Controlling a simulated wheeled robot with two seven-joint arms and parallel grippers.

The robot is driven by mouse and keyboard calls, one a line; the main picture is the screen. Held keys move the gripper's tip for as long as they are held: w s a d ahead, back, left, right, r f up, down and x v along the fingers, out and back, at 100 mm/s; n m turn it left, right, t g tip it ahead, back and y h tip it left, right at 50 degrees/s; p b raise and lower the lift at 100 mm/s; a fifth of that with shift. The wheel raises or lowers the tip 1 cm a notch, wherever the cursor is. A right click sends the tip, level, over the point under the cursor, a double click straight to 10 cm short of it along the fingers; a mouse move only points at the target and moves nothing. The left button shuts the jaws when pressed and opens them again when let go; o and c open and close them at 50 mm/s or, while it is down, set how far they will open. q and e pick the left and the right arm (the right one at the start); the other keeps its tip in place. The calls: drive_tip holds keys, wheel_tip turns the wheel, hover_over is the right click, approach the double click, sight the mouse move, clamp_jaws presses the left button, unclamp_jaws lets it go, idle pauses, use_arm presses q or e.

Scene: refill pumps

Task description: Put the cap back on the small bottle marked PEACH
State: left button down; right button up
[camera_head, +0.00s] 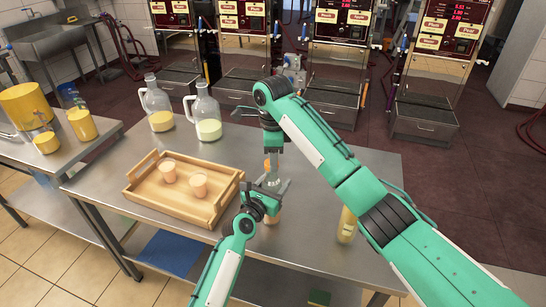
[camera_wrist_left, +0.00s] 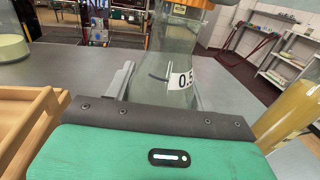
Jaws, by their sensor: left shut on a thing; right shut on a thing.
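A small clear glass bottle (camera_head: 271,181) stands at the front middle of the steel table, with peach-coloured contents low down. My left gripper (camera_head: 266,203) is shut around it; the left wrist view shows the bottle (camera_wrist_left: 172,60) between the fingers, with a white label reading 0.5. No PEACH marking is readable. My right gripper (camera_head: 271,148) reaches down over the bottle, shut on an orange cap (camera_head: 267,165). In the left wrist view an orange ring (camera_wrist_left: 196,3) shows at the top edge, above the glass. Whether the cap is seated or just above the neck cannot be told.
A wooden tray (camera_head: 151,207) with two peach-coloured cups is left of the bottle. Two large glass jugs (camera_head: 157,104) (camera_head: 206,115) stand behind it. A yellow-filled bottle (camera_head: 347,226) stands to the right, partly behind my right arm. A side table with yellow containers (camera_head: 81,124) is far left.

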drive_tip(key=m, duration=0.5)
drive_tip(key=shift+s, duration=0.1)
drive_tip(key=o, duration=0.9)
drive_tip(key=shift+o, duration=0.2)
drive_tip(key=shift+r, duration=2.3)
